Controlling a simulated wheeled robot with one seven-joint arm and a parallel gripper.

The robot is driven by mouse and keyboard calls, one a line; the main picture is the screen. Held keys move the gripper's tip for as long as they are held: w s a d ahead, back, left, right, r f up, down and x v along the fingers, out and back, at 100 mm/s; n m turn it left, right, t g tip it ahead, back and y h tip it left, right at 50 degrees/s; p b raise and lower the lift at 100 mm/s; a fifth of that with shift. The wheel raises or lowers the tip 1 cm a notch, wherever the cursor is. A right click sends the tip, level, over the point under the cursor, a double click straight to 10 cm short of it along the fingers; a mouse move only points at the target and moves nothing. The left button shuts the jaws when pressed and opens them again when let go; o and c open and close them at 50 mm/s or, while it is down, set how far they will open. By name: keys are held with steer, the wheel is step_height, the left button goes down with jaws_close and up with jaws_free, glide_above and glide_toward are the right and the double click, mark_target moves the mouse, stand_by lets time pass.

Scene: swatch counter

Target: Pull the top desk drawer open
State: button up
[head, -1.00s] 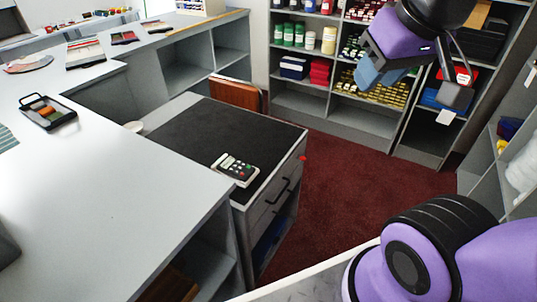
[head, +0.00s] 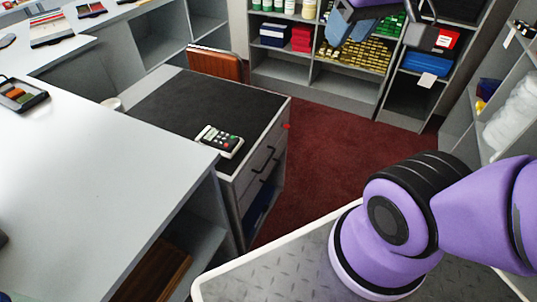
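The desk (head: 190,100) has a dark top with a pale rim and stands left of the middle in the head view. The front of its top drawer (head: 246,180) faces right and looks shut, seen at a steep slant. A dark bar handle (head: 264,163) is on the drawer fronts; I cannot tell clearly which drawer it belongs to. My gripper (head: 388,38) is at the top edge of the picture, partly cut off. Its two fingers are wide apart with nothing between them. It is up and to the right of the desk, clear of the handle.
A calculator (head: 220,141) lies on the desk top. A brown chair (head: 215,64) stands behind it. A long grey counter (head: 90,180) fills the left. Stocked shelves (head: 285,70) line the back and right. Dark red carpet (head: 330,150) is free right of the desk.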

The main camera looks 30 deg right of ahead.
mark_target(268, 160)
steer(key=w+d+f+n+g+y, duration=0.1)
steer(key=w+f+g+y, duration=0.15)
steer(key=w+f, duration=0.4)
steer(key=w+d+f+g+y, duration=0.1)
steer(key=w+f+g, duration=0.2)
steer(key=w, duration=0.7)
steer(key=w+d+f+g+y, duration=0.1)
steer(key=w+d+f+y, duration=0.15)
steer(key=w+f, duration=0.4)
steer(key=w+d+f+g+y, duration=0.1)
steer(key=w+d+f+y, duration=0.15)
steer(key=f, duration=0.65)
steer(key=d+f+m+t+y, duration=0.2)
steer(key=f+m+t+y, duration=0.3)
steer(key=f, duration=1.5)
steer(key=d+f+m+t+y, duration=0.15)
steer(key=f+t+y, duration=0.45)
steer(key=f, duration=1.4)
steer(key=w+a, duration=0.1)
steer(key=a, duration=0.2)
steer(key=w+a+r+t+h, duration=0.1)
steer(key=w+a, duration=0.1)
steer(key=a, duration=0.1)
steer(key=w+a+r+h, duration=0.1)
steer(key=a, duration=0.2)
steer(key=shift+w+r+t, duration=0.15)
steer(key=shift+w+t, duration=0.1)
steer(key=shift+w, duration=0.05)
jaws_close()
